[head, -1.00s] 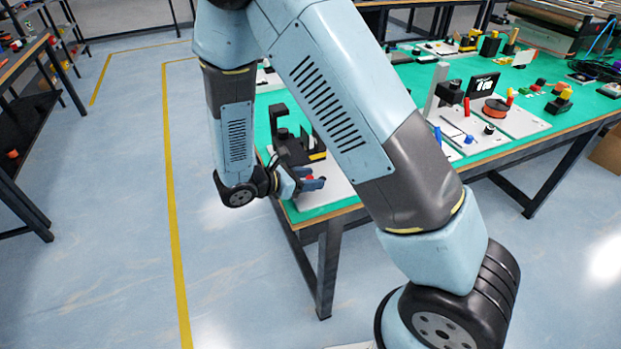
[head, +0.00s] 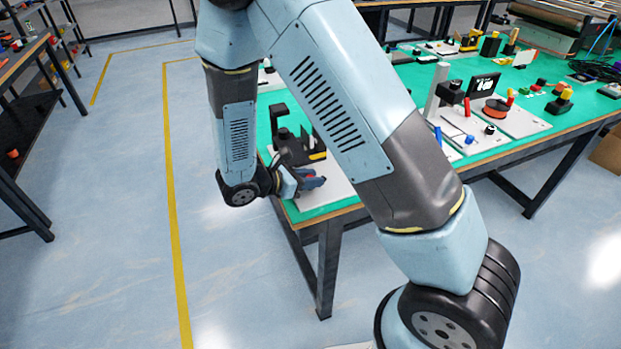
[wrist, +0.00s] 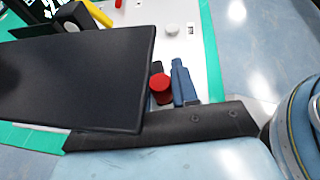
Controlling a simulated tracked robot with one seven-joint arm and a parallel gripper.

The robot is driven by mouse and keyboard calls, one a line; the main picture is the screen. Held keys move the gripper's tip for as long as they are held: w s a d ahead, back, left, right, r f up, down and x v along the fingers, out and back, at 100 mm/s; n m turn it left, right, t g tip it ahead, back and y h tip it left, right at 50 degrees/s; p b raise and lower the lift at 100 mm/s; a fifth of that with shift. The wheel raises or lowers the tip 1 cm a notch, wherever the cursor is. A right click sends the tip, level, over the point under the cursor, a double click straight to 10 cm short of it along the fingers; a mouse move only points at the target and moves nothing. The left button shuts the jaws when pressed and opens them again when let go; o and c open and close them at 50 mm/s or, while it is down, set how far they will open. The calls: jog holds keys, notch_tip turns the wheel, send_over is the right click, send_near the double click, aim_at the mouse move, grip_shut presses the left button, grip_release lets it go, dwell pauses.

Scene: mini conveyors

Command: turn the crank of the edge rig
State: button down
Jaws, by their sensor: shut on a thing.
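The edge rig (head: 290,150) is a black fixture on a white plate (head: 335,188) at the near left corner of the green table. My gripper (head: 314,181) is at the rig's front side, low over the plate. The crank's red knob (wrist: 161,88) shows in the wrist view, beside my blue finger (wrist: 182,82). My gripper is shut on the crank knob. In the head view the knob is mostly hidden by the fingers. The crank's arm is not clearly seen, and a large dark panel covers the left of the wrist view.
The green table top (head: 405,75) runs right and back. Another white-plated rig with a grey post (head: 436,90), an orange spool (head: 496,108) and small parts stands farther right. The table's front edge is close to my gripper. Open floor (head: 230,270) lies left and in front.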

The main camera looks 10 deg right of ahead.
jog(key=shift+w+a+m+g+h, duration=0.1)
jog(key=shift+w+m+g+h, duration=0.15)
jog(key=shift+m+g, duration=0.4)
jog(key=shift+w+a+m+g+h, duration=0.1)
jog(key=shift+w+m+g+h, duration=0.1)
jog(key=shift+m+g, duration=0.45)
jog(key=shift+w+a+m+g+h, duration=0.1)
jog(key=shift+w+m+g+h, duration=0.15)
jog(key=shift+m+g, duration=0.4)
jog(key=shift+s, duration=0.1)
jog(key=c, duration=1)
grip_release()
jog(key=shift+o, duration=0.2)
jog(key=shift+a, duration=0.1)
jog(key=v, duration=1.3)
jog(key=shift+a+r, duration=0.15)
jog(key=shift+a, duration=0.1)
